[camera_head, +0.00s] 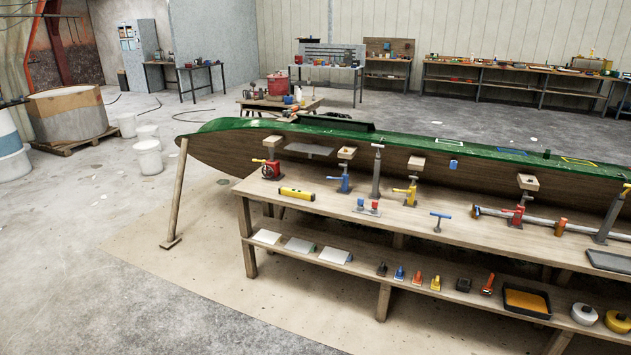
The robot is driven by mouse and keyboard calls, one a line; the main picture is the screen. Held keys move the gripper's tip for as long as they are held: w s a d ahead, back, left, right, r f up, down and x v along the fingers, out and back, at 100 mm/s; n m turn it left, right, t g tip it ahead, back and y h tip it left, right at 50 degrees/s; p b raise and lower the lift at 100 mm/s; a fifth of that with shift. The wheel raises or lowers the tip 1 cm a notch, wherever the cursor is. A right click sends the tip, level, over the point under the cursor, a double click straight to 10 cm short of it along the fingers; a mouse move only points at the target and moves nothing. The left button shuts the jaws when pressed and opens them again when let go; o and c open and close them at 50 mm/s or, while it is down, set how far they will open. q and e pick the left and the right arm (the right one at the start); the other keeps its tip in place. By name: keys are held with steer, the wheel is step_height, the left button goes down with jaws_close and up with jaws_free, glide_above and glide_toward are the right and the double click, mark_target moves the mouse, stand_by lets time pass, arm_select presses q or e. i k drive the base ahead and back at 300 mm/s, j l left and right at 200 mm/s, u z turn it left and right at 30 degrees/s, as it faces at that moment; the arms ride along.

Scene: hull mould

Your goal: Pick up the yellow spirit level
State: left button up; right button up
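A yellow spirit level (297,193) lies flat near the left end of the wooden workbench top (330,205). It has dark marks along its body. To its left and behind it stands a red clamp-like tool (270,168), and to its right a blue one (345,178). Nothing covers the level. Neither of my grippers shows in the head view.
The green-topped wooden hull (230,150) runs behind the bench, with a slanted wooden prop (177,195) at its left end. A lower shelf (350,265) holds white pads and small tools. The concrete floor (130,300) at front left is clear.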

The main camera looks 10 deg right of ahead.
mark_target(294, 193)
steer(key=i+l, duration=0.2)
steer(key=i, duration=0.2)
steer(key=i+l+z, duration=0.1)
steer(key=i, duration=0.3)
steer(key=i+l, duration=0.2)
steer(key=i, duration=0.2)
steer(key=i+j, duration=0.15)
steer(key=i, duration=0.35)
steer(key=i+j, duration=0.2)
steer(key=i, duration=0.3)
steer(key=i+j, duration=0.15)
steer(key=i, duration=0.35)
steer(key=i+j, duration=0.2)
steer(key=i, duration=0.3)
steer(key=i+j, duration=0.15)
steer(key=i, duration=0.35)
steer(key=i+j, duration=0.15)
steer(key=i, duration=0.35)
